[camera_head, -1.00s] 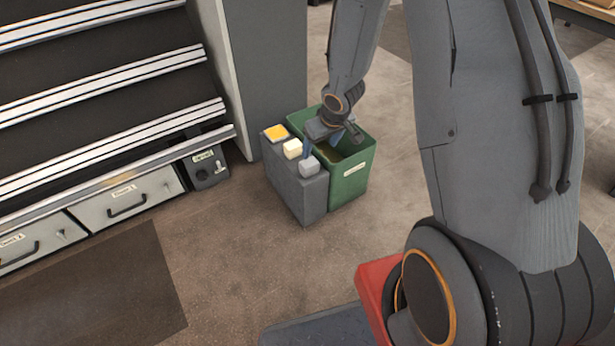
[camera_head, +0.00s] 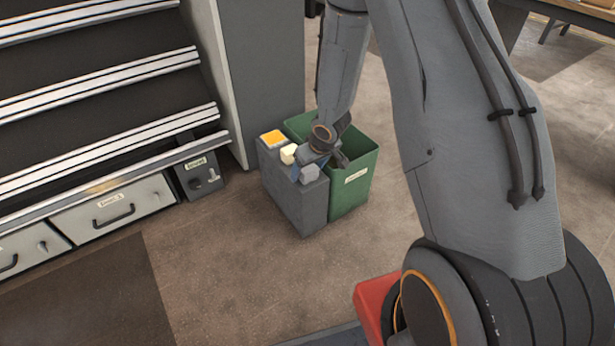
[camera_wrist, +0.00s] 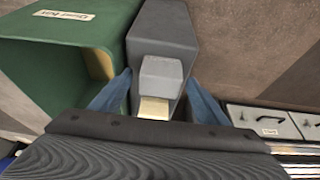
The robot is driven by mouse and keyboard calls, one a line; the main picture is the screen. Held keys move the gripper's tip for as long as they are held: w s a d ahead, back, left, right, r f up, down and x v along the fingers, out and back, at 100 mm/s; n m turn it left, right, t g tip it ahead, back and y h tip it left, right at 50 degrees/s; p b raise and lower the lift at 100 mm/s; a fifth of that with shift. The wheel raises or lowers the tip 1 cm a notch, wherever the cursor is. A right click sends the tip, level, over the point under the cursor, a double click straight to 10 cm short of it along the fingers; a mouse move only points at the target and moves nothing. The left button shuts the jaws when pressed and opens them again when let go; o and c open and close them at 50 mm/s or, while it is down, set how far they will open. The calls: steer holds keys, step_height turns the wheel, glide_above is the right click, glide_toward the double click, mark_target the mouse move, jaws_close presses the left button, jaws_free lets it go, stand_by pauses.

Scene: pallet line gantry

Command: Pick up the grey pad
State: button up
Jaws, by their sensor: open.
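The grey pad (camera_head: 310,173) is a light grey block on top of a dark grey stand (camera_head: 308,205), at its near end. In the wrist view the grey pad (camera_wrist: 161,78) lies between the two blue fingers of my gripper (camera_wrist: 160,92), with a cream block (camera_wrist: 153,108) beside it. My gripper (camera_head: 304,168) is open above the stand, and the pad is not clamped. In the head view the wrist partly hides the stand's top and the fingers.
A green bin (camera_head: 352,190) stands against the stand's right side. A shelf rack with drawers (camera_head: 113,207) is at left.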

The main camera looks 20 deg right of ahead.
mark_target(308, 168)
steer(key=shift+w+f, duration=0.2)
steer(key=shift+f, duration=0.15)
steer(key=shift+r, duration=0.1)
steer(key=c, duration=1.2)
steer(key=shift+r, duration=0.1)
step_height(308, 168, up, 10)
steer(key=p, duration=0.8)
steer(key=o, duration=0.6)
steer(key=c, duration=0.4)
steer(key=shift+s+a, duration=0.1)
